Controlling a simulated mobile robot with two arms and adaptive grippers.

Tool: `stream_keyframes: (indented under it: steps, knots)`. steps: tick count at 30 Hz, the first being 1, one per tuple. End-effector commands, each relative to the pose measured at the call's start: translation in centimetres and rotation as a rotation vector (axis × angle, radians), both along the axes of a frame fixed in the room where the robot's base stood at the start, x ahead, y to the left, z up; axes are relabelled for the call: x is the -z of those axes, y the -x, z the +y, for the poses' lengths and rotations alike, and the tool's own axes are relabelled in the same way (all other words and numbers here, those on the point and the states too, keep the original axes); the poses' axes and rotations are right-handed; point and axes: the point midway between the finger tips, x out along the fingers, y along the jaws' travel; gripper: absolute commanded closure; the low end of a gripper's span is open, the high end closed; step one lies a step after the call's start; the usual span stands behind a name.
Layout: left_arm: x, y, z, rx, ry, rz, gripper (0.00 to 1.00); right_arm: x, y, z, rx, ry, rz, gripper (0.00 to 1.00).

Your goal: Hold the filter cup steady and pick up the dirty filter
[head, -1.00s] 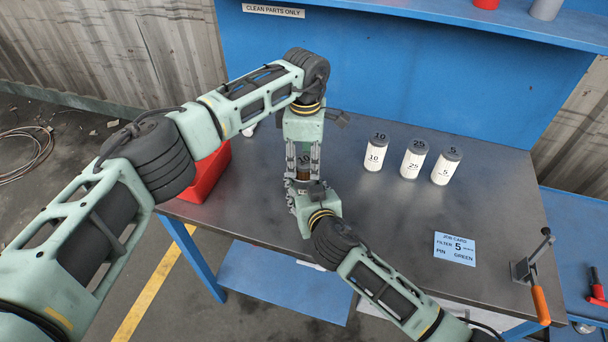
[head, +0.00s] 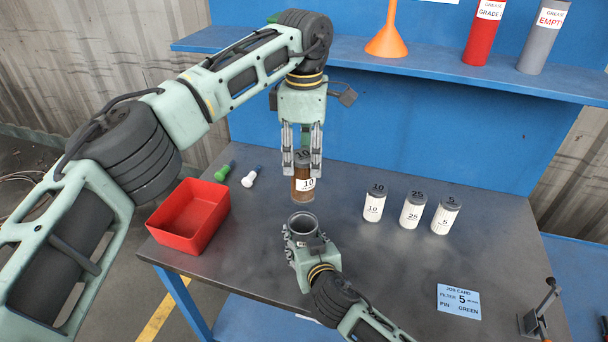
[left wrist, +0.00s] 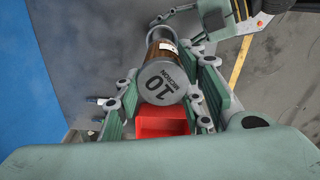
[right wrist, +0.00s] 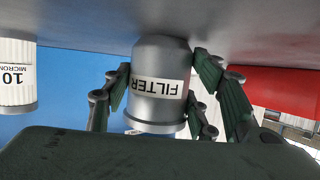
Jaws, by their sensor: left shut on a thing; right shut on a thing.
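The dirty filter (head: 303,186) is a brown cylinder with a dark cap and a "10" label. My left gripper (head: 302,168) is shut on its top and holds it upright above the filter cup. In the left wrist view, the filter's "10 MICRON" cap (left wrist: 162,84) sits between the fingers. The grey filter cup (head: 302,223) is open at the top and appears empty of the filter. My right gripper (head: 300,240) is shut around the cup. In the right wrist view, the cup (right wrist: 158,85) shows its "FILTER" label between the fingers.
Three white filters labelled 10 (head: 374,205), 25 (head: 412,212) and 5 (head: 444,217) stand to the right. A job card (head: 458,302) lies front right. A shelf (head: 400,68) is behind.

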Motion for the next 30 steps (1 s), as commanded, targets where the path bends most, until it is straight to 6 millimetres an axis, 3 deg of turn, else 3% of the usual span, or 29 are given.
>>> stream_keyframes:
  steps: [12, 13, 20, 30]
  knots:
    - [-1.06, 0.05, -0.03, 0.002, 0.001, 0.001, 1.0, 0.19, 0.09, 0.0, 0.0, 0.0, 0.004, 0.82]
    - [-1.06, 0.05, -0.03, 0.002, 0.001, 0.001, 1.0, 0.19, 0.09, 0.0, 0.0, 0.0, 0.004, 0.45]
    - [-1.03, 0.04, -0.04, 0.001, 0.001, 0.001, 1.0, 0.1, 0.04, -0.01, 0.0, 0.0, 0.002, 0.25]
    - [-1.03, 0.03, -0.02, 0.001, 0.001, 0.001, 1.0, -0.01, 0.15, -0.05, 0.0, 0.0, 0.001, 0.25]
